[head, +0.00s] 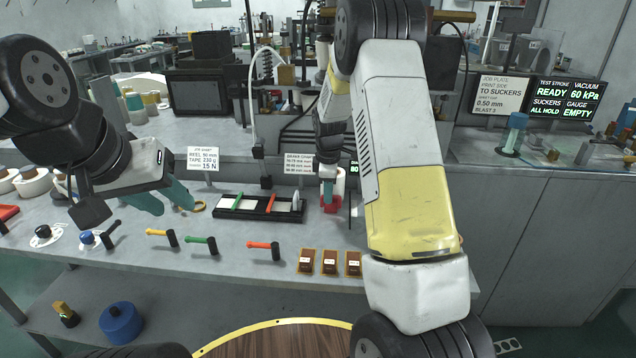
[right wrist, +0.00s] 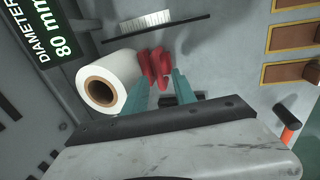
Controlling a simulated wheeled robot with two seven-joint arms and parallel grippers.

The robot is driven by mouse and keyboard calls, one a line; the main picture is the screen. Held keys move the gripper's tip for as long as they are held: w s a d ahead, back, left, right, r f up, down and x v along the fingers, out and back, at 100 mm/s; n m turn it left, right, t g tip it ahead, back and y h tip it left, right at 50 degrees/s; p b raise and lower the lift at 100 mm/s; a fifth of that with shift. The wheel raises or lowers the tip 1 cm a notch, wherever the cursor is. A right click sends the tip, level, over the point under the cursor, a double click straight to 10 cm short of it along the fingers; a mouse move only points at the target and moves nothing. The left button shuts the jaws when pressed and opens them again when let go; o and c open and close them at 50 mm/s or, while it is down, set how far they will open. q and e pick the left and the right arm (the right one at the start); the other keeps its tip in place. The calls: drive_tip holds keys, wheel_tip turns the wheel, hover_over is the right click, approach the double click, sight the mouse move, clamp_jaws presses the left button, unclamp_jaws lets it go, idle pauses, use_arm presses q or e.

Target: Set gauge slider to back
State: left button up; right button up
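A red part with two upright lobes (right wrist: 154,68), possibly the gauge slider, sits beside a white roll (right wrist: 118,78) in the right wrist view. In the head view the red part (head: 331,204) shows low at my right gripper (head: 328,190). In the right wrist view my right gripper (right wrist: 160,80) has its teal fingers apart, with the red part at and just beyond the tips; contact cannot be told. A display (right wrist: 45,35) reading "DIAMETER 80 mm" stands by the roll. My left gripper (head: 174,208) is open and empty above the bench at left.
A black tray (head: 262,216) with green and red bars lies left of the red part. Yellow (head: 162,236), green (head: 202,243) and orange (head: 264,247) handles and brown switches (head: 329,262) line the front.

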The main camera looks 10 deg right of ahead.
clamp_jaws()
idle(1.4)
